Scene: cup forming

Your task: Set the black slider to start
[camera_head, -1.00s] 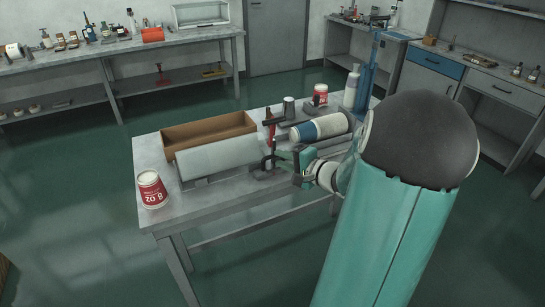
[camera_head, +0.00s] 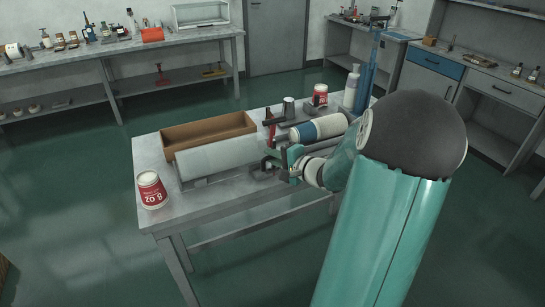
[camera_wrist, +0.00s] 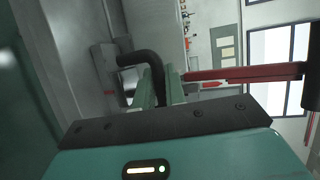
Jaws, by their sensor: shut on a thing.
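The black slider (camera_wrist: 140,58) shows in the wrist view as a dark bent bar that runs down between the fingertips. My gripper (camera_head: 277,158) is at the right end of the grey machine (camera_head: 218,157) on the table, and its fingers are shut on the slider. In the wrist view the two pale green fingers of my gripper (camera_wrist: 158,88) are close together around the bar. In the head view the gripper largely hides the slider. No start marking can be read in either view.
A red and white cup (camera_head: 151,190) stands at the table's front left. A brown open box (camera_head: 208,132) lies behind the machine. A red lever with a black end (camera_wrist: 245,73) is close beside the gripper. A white and blue cylinder (camera_head: 320,127) lies behind it.

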